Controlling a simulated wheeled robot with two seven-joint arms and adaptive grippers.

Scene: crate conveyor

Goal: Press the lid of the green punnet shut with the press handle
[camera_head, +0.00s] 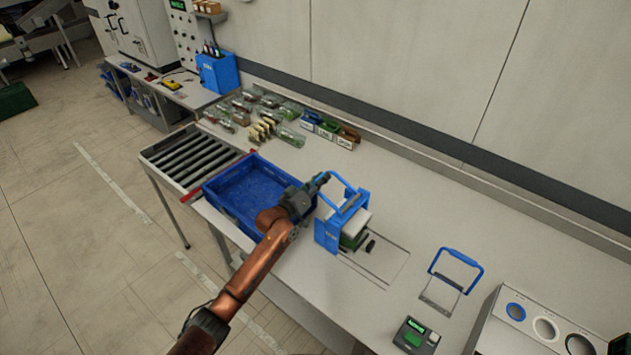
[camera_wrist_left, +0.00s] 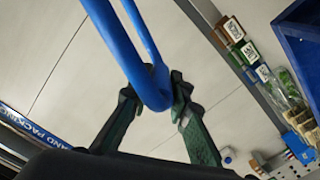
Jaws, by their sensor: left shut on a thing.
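The press has a blue frame (camera_head: 328,236) and stands on the bench right of the blue crate. Its blue press handle (camera_head: 349,184) is raised above the frame and also fills the top middle of the left wrist view (camera_wrist_left: 128,52). My left gripper (camera_head: 322,180) is shut on the handle; its dark green fingers (camera_wrist_left: 155,97) close around the bar. The green punnet (camera_head: 352,241) sits in the press under a pale block (camera_head: 357,222). Its lid is mostly hidden, so I cannot tell how it sits. My right gripper is out of view.
An empty blue crate (camera_head: 211,193) lies left of the press, beside a roller conveyor (camera_head: 178,160). Filled punnets (camera_head: 262,126) and small labelled bins (camera_head: 327,130) stand at the back. A second blue handle (camera_head: 472,262) and a display box (camera_head: 416,337) are right.

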